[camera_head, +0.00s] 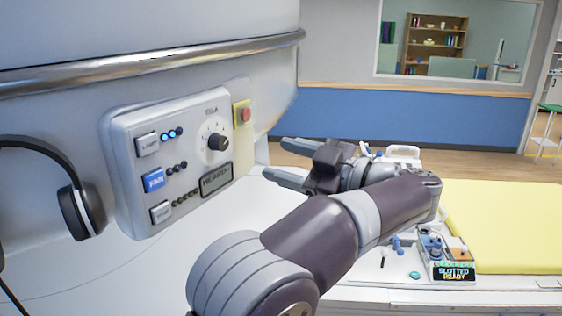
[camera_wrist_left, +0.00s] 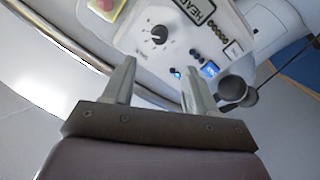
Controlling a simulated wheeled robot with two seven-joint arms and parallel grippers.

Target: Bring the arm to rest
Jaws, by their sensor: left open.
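My left gripper (camera_head: 284,160) is open and empty in front of the control panel (camera_head: 188,199), apart from it, its fingers pointing left toward the panel. In the left wrist view the two fingers of my left gripper (camera_wrist_left: 160,82) are spread with nothing between them. The panel carries a black dial (camera_head: 218,142), a blue-lit FAN button (camera_head: 154,180), two grey buttons, rows of small lights and a dark label plate. The lights beside the top button are lit blue. My right gripper is not in view.
Headphones (camera_head: 82,207) hang left of the panel. A red button on a yellow plate (camera_head: 242,114) sits at its right. A metal rail (camera_head: 150,72) runs above. A yellow pad (camera_head: 505,225) and a small device reading SLOTTED READY (camera_head: 453,273) lie at right, partly near my arm.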

